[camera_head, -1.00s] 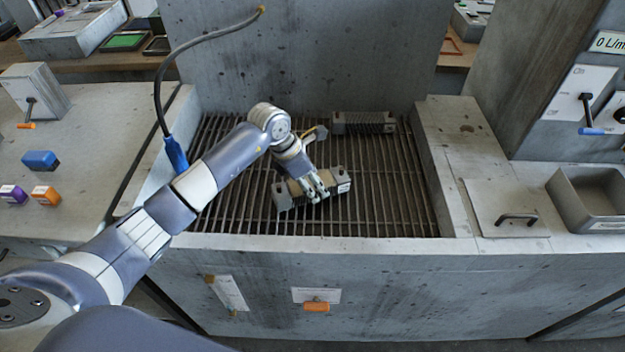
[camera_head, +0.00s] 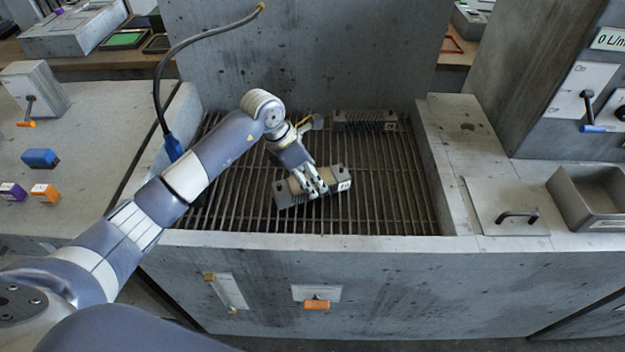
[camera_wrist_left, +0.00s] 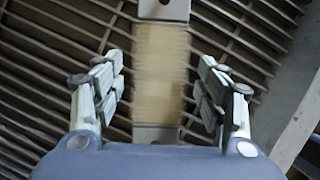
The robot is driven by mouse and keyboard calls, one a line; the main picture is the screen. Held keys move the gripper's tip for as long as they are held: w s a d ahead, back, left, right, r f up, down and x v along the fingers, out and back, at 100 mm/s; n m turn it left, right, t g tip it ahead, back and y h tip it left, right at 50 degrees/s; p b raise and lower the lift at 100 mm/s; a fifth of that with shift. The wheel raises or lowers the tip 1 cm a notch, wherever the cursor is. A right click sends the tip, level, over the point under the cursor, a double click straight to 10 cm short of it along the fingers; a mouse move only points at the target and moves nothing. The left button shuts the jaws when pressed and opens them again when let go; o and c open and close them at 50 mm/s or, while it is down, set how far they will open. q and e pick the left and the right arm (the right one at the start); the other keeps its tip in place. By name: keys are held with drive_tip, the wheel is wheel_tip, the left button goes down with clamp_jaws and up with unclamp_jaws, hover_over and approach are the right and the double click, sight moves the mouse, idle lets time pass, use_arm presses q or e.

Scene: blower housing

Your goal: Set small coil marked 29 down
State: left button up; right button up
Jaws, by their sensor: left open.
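A small coil (camera_head: 335,182) with grey end blocks and a pale tan middle lies on the slatted grate (camera_head: 385,205), set at a slant. A white tag on its right end is too small to read for certain. In the left wrist view the coil (camera_wrist_left: 160,65) runs between the fingers, with a gap on each side. My left gripper (camera_head: 318,190) is open, over the middle of the coil and partly hiding it. It also shows in the left wrist view (camera_wrist_left: 161,95). A second, darker ribbed coil (camera_head: 365,121) lies at the back of the grate. My right gripper is not in view.
Concrete walls surround the grate, with a front ledge (camera_head: 330,243). A grey cable with a blue nozzle (camera_head: 174,147) hangs at the left. A handled lid (camera_head: 510,210) and an empty grey bin (camera_head: 592,192) are at the right. The grate's right side is clear.

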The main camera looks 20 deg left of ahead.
use_arm(q)
drive_tip(key=b+v, duration=0.1)
drive_tip(key=v, duration=0.8)
drive_tip(key=shift+r, duration=0.2)
drive_tip(key=shift+s+f, duration=0.1)
drive_tip(key=shift+s, duration=0.1)
